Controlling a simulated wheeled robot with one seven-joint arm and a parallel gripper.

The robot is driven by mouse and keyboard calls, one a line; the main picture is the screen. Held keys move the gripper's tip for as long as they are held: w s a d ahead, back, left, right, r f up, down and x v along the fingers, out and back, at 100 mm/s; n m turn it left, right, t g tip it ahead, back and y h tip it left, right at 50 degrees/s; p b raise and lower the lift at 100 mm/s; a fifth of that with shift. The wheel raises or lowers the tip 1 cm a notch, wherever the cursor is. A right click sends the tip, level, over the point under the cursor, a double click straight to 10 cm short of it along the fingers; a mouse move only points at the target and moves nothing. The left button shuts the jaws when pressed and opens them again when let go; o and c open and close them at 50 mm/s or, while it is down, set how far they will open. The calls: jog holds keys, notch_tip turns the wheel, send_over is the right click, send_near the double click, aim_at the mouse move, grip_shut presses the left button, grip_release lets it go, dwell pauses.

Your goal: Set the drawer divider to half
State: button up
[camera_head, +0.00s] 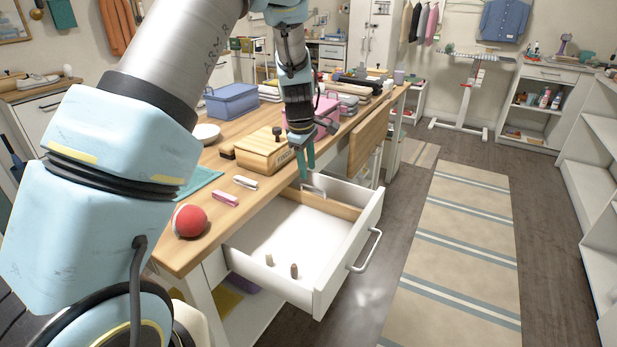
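The white drawer (345,258) is pulled out from the wooden table's right side. A wooden divider (325,205) stands across it, close to its far end. A small pale piece (313,189) shows by the divider's upper edge. Two small pegs, one pale (269,259) and one brown (294,270), stand on the drawer floor toward the near end. My gripper (306,172) points down over the drawer's far end, just above the divider. Its teal fingers look apart with nothing visible between them. I cannot tell whether a fingertip touches the divider.
The table (225,222) carries a wooden box (264,152), a red ball (189,221), a pink item (225,199) and a blue box (231,102). The drawer's handle (366,252) sticks out over the floor. A striped rug (460,235) lies on open floor at right.

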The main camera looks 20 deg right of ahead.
aim_at(310, 187)
jog(key=f, duration=0.3)
jog(key=d+f+p, duration=0.1)
jog(key=f, duration=0.1)
jog(key=shift+w+f, duration=0.25)
jog(key=shift+w, duration=0.1)
jog(key=shift+a, duration=0.1)
jog(key=shift+c, duration=0.2)
grip_shut()
dwell(0.8)
